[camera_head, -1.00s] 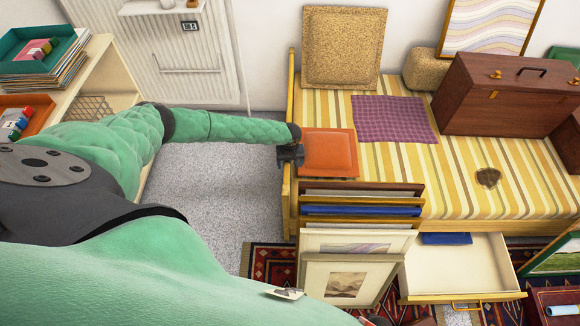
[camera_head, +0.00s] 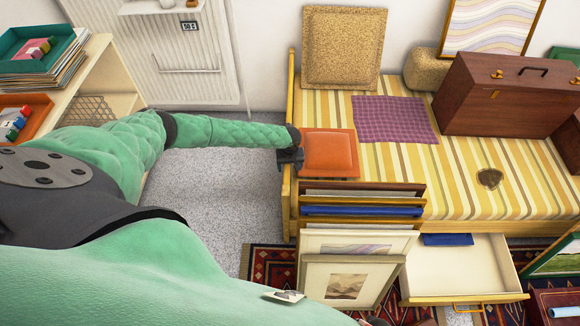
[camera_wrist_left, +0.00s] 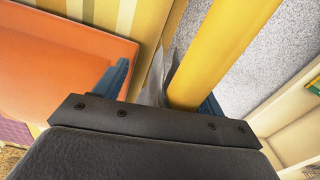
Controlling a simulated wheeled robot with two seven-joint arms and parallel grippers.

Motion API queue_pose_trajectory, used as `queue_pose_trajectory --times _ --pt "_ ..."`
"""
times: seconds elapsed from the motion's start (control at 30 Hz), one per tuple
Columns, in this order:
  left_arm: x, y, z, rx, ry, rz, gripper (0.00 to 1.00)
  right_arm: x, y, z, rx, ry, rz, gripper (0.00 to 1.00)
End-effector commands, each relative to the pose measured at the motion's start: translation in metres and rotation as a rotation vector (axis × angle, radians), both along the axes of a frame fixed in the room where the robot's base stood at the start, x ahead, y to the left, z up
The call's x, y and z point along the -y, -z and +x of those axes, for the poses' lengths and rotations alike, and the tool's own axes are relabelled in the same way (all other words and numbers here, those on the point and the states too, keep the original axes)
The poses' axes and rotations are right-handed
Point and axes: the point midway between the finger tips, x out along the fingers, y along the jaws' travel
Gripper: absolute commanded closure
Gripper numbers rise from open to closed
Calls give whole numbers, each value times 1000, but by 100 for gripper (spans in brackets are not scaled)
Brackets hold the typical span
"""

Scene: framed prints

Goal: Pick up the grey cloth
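A narrow grey piece that looks like the grey cloth (camera_wrist_left: 154,88) shows in the left wrist view, beside a yellow bar of the daybed (camera_wrist_left: 212,45). I cannot make it out in the head view, where my gripper covers that spot. My left gripper (camera_head: 290,158) is at the daybed's left end, next to the orange cushion (camera_head: 330,153). In the left wrist view its blue fingers (camera_wrist_left: 165,85) are apart, with the grey piece and the yellow bar between them. I cannot tell whether either finger touches the cloth. My right gripper is not in view.
A purple checked cloth (camera_head: 394,119) and a brown case (camera_head: 505,95) lie on the striped mattress (camera_head: 450,185). Framed prints (camera_head: 350,275) stand in front, beside an open drawer (camera_head: 460,270). Shelves (camera_head: 95,75) stand at left. Grey floor (camera_head: 215,185) is clear between.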

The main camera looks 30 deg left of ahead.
Motion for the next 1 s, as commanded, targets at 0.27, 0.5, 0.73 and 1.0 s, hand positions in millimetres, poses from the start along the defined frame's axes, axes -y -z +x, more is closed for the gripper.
queue_pose_trajectory --times 0.27,0.5,0.73,1.0 --pt "0 0 0 0 0 0 58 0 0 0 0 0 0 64" --pt "2 -1 1 2 1 -2 75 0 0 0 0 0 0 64" --pt "4 -1 2 4 2 -6 70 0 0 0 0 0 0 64" --pt "6 -2 2 4 3 -7 66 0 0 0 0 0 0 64"
